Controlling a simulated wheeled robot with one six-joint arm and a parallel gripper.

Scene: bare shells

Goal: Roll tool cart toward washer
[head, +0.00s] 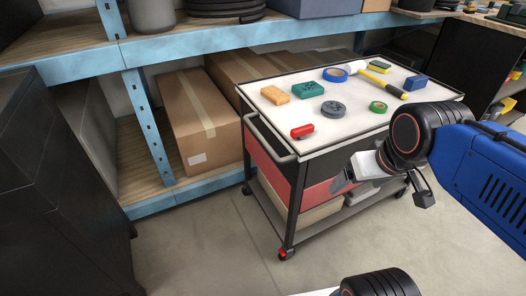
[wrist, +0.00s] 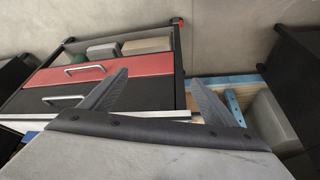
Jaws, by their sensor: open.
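The tool cart (head: 345,165) stands on the floor at centre, with a pale top, black frame, red drawer and castors. Its grey push handle (head: 268,140) runs along its left end. My gripper (head: 385,190) is open and empty in front of the cart's long side, its fingers spread. I cannot tell whether a finger touches the cart. In the wrist view the cart's red drawer (wrist: 95,72) lies beyond my open gripper (wrist: 158,80). I cannot make out a washer in either view.
Blue-framed shelving (head: 150,130) with a cardboard box (head: 197,122) stands behind the cart. A dark cabinet (head: 65,190) is at the left. Loose items, including a hammer (head: 384,86) and a red item (head: 302,131), lie on the cart. Bare floor (head: 200,245) is free at front left.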

